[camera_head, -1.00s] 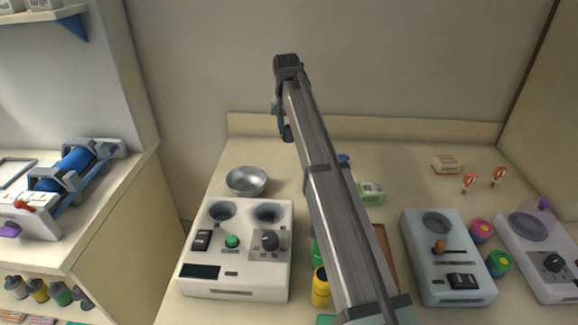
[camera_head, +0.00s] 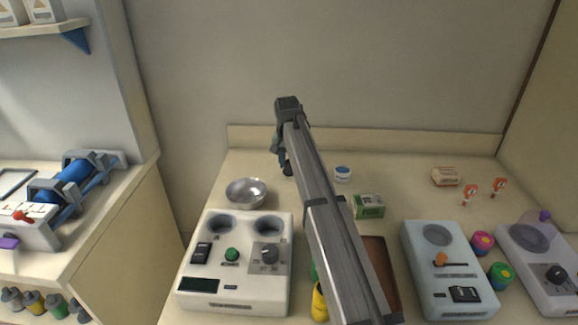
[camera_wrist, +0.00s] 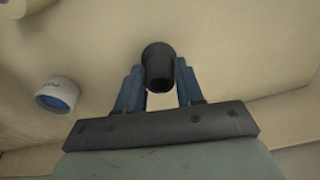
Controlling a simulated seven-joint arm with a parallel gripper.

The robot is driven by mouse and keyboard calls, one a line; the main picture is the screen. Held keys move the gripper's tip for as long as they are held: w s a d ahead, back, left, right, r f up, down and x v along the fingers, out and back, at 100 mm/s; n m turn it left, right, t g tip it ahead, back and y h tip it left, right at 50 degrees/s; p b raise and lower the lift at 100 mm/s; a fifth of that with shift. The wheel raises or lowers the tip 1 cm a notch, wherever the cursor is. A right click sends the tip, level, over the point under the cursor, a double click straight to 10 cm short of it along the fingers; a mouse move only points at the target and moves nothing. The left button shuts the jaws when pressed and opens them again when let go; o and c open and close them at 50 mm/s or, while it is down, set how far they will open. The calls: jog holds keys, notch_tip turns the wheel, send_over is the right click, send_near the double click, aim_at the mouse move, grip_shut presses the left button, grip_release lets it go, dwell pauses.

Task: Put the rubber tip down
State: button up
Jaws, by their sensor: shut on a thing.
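The rubber tip (camera_wrist: 158,62) is a dark, hollow, tapered cylinder in the wrist view, between the two blue fingers. My gripper (camera_wrist: 159,82) is shut on it. In the head view my gripper (camera_head: 288,170) is low over the back of the counter (camera_head: 400,165), behind and right of the metal bowl.
The metal bowl (camera_head: 246,193) is at left, a green-and-white box (camera_head: 368,206) at right. The back wall is close.

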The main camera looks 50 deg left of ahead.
aim_at(288, 166)
jog(key=shift+f, duration=0.75)
jog(key=shift+f, duration=0.1)
jog(key=o, duration=1)
jog(key=r, duration=0.8)
jog(key=s+r, duration=0.1)
jog(key=r, duration=0.3)
jog(key=shift+s+d+r, duration=0.1)
jog(key=shift+d, duration=0.3)
